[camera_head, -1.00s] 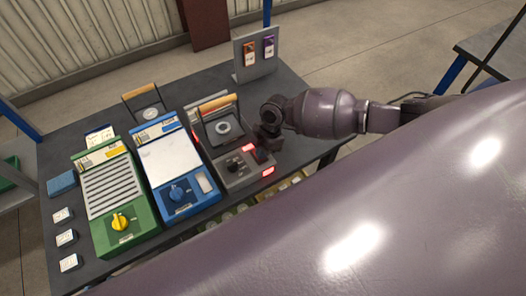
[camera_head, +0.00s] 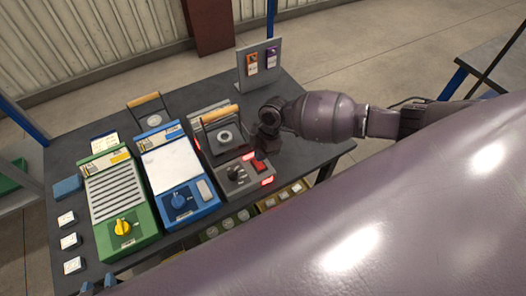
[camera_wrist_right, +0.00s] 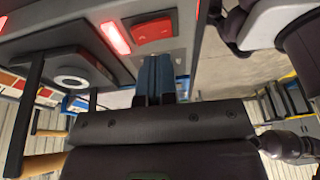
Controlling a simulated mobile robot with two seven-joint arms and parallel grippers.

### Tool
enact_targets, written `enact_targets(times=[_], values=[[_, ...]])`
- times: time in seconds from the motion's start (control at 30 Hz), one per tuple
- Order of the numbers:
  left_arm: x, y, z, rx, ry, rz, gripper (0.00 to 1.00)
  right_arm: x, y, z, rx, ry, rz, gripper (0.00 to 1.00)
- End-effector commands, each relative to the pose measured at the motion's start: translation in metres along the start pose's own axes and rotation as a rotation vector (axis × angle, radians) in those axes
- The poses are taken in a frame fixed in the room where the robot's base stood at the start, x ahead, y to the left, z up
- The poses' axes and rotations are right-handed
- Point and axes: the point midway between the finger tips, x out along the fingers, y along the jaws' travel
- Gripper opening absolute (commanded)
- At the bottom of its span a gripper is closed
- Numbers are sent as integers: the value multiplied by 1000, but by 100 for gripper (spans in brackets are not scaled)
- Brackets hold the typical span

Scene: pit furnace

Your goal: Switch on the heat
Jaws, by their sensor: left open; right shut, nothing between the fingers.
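The grey furnace unit (camera_head: 232,190) has a black knob (camera_head: 236,174), a red rocker switch (camera_head: 259,167) and red-lit strips (camera_head: 267,181) on its front panel. A hinged frame with a wooden handle (camera_head: 220,113) stands at its back. My right gripper (camera_head: 268,145) is just behind the switch. In the right wrist view its blue fingers (camera_wrist_right: 156,68) are shut and empty, just below the red switch (camera_wrist_right: 152,30) in the picture. I cannot tell whether they touch the panel. My left gripper (camera_head: 98,284) shows only its two fingertips, apart, at the bottom left edge.
A blue unit with a blue knob (camera_head: 179,202) and a green unit with a yellow knob (camera_head: 122,227) stand left of the grey unit. Small white-topped blocks (camera_head: 70,241) line the left edge. A tag board (camera_head: 257,65) stands at the table's back.

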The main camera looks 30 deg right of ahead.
Motion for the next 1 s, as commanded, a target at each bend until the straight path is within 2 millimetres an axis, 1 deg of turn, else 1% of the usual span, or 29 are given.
enact_targets(times=[0.03,0.1,0.2,0.3,0.5,0.6,0.8,1.0], values=[[-5,-1,-8,0,0,0,43,-8,-2,-5,0,1,-1,0],[-8,-1,-10,0,-4,0,43,-13,-3,-9,0,1,-2,0],[-8,-1,0,-3,-15,-1,43,-30,-7,-5,0,-2,0,0],[-9,-1,7,-4,-28,-3,43,-48,-11,-6,0,-1,0,0],[-10,-1,8,-4,-31,-3,43,-82,-19,-6,0,0,-1,0],[-9,-1,7,-4,-29,-3,43,-94,-21,-6,0,0,1,0],[-8,-1,5,-3,-24,-2,43,-105,-24,-6,1,0,-2,0],[-8,-1,4,-3,-24,-2,43,-106,-24,-6,1,0,-2,0]])
